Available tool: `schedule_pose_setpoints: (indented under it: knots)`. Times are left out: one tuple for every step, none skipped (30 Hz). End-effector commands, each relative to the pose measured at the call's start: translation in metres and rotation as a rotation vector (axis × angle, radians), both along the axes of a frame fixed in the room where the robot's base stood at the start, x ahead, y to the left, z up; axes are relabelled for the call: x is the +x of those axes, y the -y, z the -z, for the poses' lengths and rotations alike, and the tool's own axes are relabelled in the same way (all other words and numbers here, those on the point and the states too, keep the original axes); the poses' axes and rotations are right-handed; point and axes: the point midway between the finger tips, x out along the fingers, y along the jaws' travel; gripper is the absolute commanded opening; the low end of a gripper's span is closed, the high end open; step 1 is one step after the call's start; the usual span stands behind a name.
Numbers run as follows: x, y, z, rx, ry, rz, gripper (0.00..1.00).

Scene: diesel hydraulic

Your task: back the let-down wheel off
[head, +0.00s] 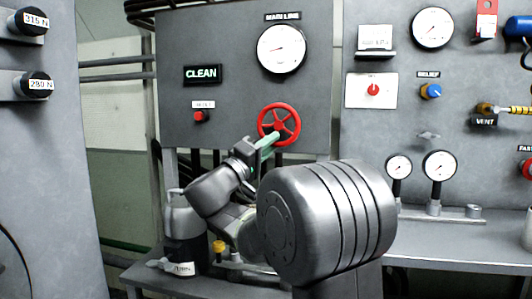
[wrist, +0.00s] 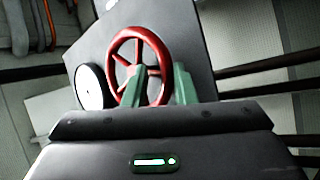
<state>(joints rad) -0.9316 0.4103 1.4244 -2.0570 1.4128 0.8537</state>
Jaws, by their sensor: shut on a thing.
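A red spoked handwheel (head: 279,124) stands out from the grey panel below the main line gauge in the head view. It also shows large in the wrist view (wrist: 139,70). My gripper (head: 266,143) reaches it from below with green fingers. In the wrist view my gripper (wrist: 160,82) has one finger on each side of the wheel's right-hand rim and is shut on it. The lower rim is partly hidden behind the fingers and the gripper body. No label for the wheel is visible.
The main line gauge (head: 281,49), the lit CLEAN sign (head: 202,74) and a red button (head: 201,116) share the panel. A blue relief knob (head: 431,91) and two small gauges are to the right. A grey bottle (head: 184,228) stands left of my arm.

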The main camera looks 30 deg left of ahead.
Motion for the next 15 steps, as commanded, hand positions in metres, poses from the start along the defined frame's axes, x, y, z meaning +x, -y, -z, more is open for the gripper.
schedule_pose_setpoints:
  knots:
    - [0.0006, 0.0022, -0.0012, -0.013, 0.008, 0.0, 0.02]
    - [0.0006, 0.0025, -0.0015, -0.023, 0.01, 0.001, 0.02]
    - [0.0007, 0.003, -0.0018, -0.033, 0.013, 0.001, 0.02]
    - [0.0006, 0.0034, -0.0021, -0.038, 0.015, 0.001, 0.02]
    - [0.0007, 0.0037, -0.0024, -0.044, 0.017, 0.0, 0.02]
    - [0.0007, 0.0039, -0.0029, -0.051, 0.018, 0.0, 0.02]
    - [0.0007, 0.0041, -0.0033, -0.054, 0.02, 0.0, 0.02]
    - [0.0008, 0.0042, -0.0036, -0.057, 0.021, 0.0, 0.02]
    - [0.0007, 0.0044, -0.004, -0.06, 0.022, -0.001, 0.02]
    - [0.0007, 0.0044, -0.0043, -0.061, 0.023, -0.001, 0.02]
    - [0.0007, 0.0044, -0.0045, -0.063, 0.023, 0.0, 0.02]
    - [0.0007, 0.0043, -0.0049, -0.064, 0.024, -0.001, 0.02]
    - [0.0007, 0.0043, -0.0051, -0.064, 0.024, -0.001, 0.02]
    - [0.0006, 0.0043, -0.0053, -0.063, 0.024, -0.001, 0.02]
    - [0.0006, 0.0043, -0.0056, -0.064, 0.025, -0.001, 0.02]
